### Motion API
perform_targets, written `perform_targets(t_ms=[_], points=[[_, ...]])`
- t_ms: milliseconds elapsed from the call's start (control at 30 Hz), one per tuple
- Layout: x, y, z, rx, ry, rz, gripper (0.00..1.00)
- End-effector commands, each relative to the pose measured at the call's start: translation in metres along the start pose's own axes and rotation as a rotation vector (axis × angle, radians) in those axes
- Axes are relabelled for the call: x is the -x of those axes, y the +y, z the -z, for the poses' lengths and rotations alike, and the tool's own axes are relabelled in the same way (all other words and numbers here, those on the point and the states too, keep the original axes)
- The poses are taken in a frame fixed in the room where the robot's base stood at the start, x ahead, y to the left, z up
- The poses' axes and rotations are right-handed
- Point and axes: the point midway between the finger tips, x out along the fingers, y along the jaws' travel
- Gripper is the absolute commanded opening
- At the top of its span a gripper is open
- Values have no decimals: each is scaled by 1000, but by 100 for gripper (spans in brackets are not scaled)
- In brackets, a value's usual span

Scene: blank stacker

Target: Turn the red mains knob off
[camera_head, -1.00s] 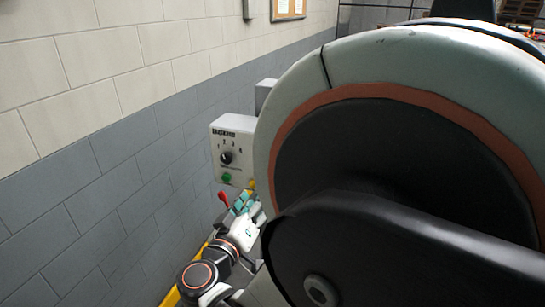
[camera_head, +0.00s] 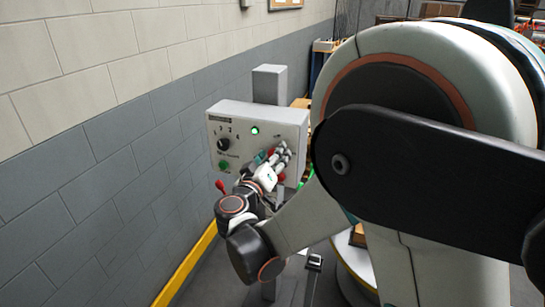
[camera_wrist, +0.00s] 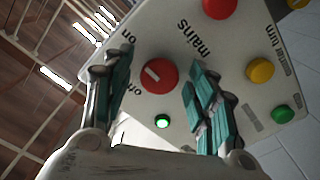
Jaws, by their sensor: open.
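The round red mains knob (camera_wrist: 160,76) is on a pale panel, between "on" and "off" labels, in the wrist view. Its white pointer mark faces the label side; I cannot tell which label it meets. My gripper (camera_wrist: 158,66) is open, one teal-padded finger on each side of the knob, with visible gaps in the picture. I cannot tell whether the fingers touch the panel. In the head view my gripper (camera_head: 279,156) is in front of the right part of the control box (camera_head: 240,112) and hides the knob.
A lamp (camera_wrist: 162,121) near the knob glows green. A red button (camera_wrist: 219,6), a yellow button (camera_wrist: 260,71) and a green button (camera_wrist: 282,114) are on the same panel. A black selector (camera_head: 223,144) is on the box's left. A brick wall (camera_head: 90,170) runs along the left.

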Motion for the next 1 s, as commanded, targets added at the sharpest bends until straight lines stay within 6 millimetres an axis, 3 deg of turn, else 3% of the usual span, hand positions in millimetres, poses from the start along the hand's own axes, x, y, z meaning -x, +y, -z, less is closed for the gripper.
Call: perform_targets(t_ms=[267,467,1000], points=[[-1,0,0,0,0,0,53],[-1,0,0,0,0,0,8],[-1,0,0,119,0,0,8]])
